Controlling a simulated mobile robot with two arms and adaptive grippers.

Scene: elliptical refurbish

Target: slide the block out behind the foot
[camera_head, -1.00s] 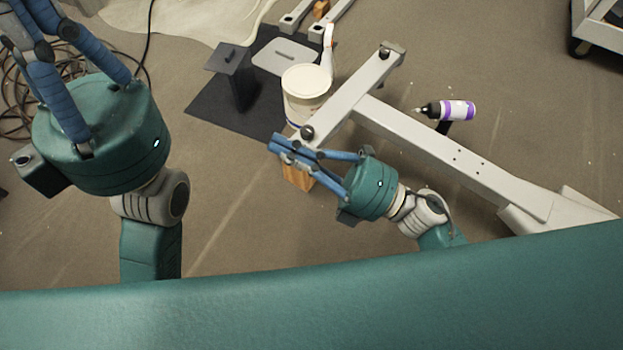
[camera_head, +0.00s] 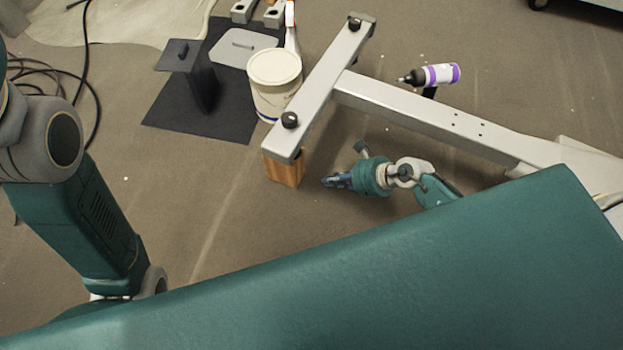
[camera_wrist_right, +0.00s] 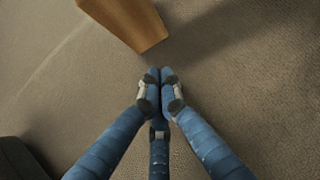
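The wooden block (camera_head: 284,170) stands on the floor under the near end of the grey metal foot (camera_head: 325,82), a crossbar with black knobs. The foot hides the block's top. My right gripper (camera_head: 326,181) is low, just right of the block, with its fingers pointing at it and a small gap between them. In the right wrist view the blue fingertips (camera_wrist_right: 160,76) are together with nothing between them, and the block (camera_wrist_right: 130,20) is beyond them at the top. My left arm is at the left edge of the head view; its gripper is out of frame.
A grey beam (camera_head: 430,115) runs right from the foot, above my right arm. A purple-labelled bottle (camera_head: 442,74) is beyond it. Floor left of the block is clear.

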